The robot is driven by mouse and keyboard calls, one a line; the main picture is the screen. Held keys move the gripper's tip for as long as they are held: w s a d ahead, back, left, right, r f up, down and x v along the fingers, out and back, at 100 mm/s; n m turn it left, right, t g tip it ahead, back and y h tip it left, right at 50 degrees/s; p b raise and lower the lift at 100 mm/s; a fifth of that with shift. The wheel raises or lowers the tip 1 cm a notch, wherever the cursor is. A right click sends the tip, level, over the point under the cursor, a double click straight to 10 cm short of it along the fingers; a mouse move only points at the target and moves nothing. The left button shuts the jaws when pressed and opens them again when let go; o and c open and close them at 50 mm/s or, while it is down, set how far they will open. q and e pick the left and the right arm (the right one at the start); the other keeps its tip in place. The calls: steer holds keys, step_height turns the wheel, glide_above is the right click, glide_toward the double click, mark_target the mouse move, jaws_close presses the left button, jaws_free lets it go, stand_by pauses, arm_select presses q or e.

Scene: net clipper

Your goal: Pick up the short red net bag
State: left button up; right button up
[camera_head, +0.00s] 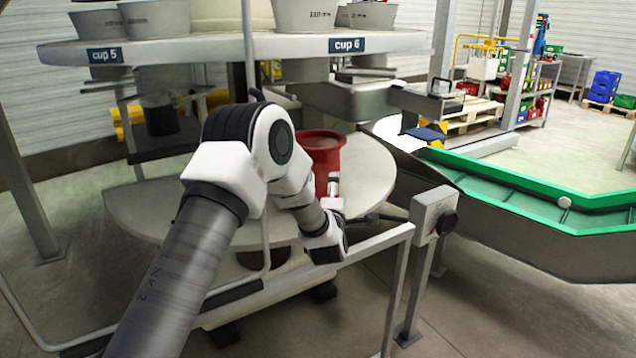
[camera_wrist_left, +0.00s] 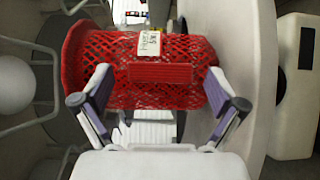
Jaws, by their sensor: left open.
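The short red net bag (camera_head: 322,152) stands on the pale round table in the head view, with a flared rim at its top. My left arm reaches across in front of it and partly hides it. My left gripper (camera_head: 334,188) is low at the bag's near side. In the left wrist view the bag (camera_wrist_left: 185,58) shows its red mesh, a plain red band and a white tag. My left gripper (camera_wrist_left: 158,84) is open there, with one finger towards each side of the bag. I cannot tell whether the fingers touch it. My right gripper is out of view.
The round table (camera_head: 375,175) holds the bag. A metal rail (camera_head: 375,245) and a post with a switch box (camera_head: 432,212) stand in front. Above is a ring with metal cups and a "cup 6" label (camera_head: 347,45). A green-edged conveyor (camera_head: 500,180) is at right.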

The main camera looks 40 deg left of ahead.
arm_select(q)
steer(key=shift+w+a, duration=0.15)
steer(key=c, duration=1)
steer(key=shift+c, duration=0.2)
